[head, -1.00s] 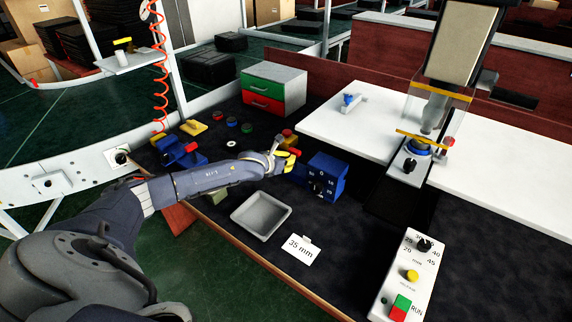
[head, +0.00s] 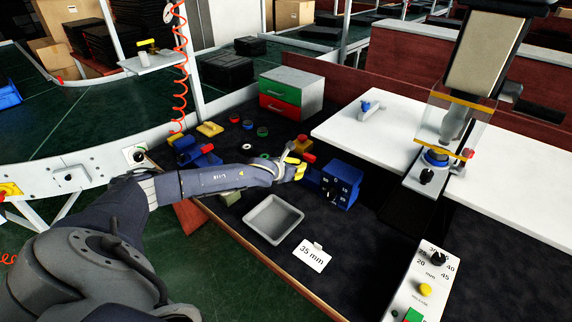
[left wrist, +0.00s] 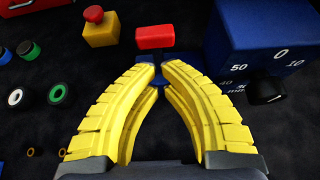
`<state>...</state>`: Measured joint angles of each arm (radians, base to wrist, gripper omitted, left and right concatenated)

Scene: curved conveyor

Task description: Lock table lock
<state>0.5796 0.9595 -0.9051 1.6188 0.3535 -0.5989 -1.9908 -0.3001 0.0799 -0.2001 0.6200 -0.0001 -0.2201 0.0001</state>
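No part is labelled as the table lock. A small blue part with a red handle (head: 308,158) stands beside the blue dial box (head: 342,184); the red handle also shows in the left wrist view (left wrist: 155,37), just beyond my fingertips. My left gripper (head: 296,168) has yellow fingers, seen close in the left wrist view (left wrist: 158,66). The fingertips are close together but apart, with blue visible between and behind them. They show no clear hold on anything. Whether they touch the blue part is unclear. My right gripper is out of view.
A grey tray (head: 273,219) and a "35 mm" card (head: 312,255) lie in front. A yellow block with a red button (head: 300,144) is behind my gripper. The white table (head: 400,128) and control panel (head: 428,285) are right.

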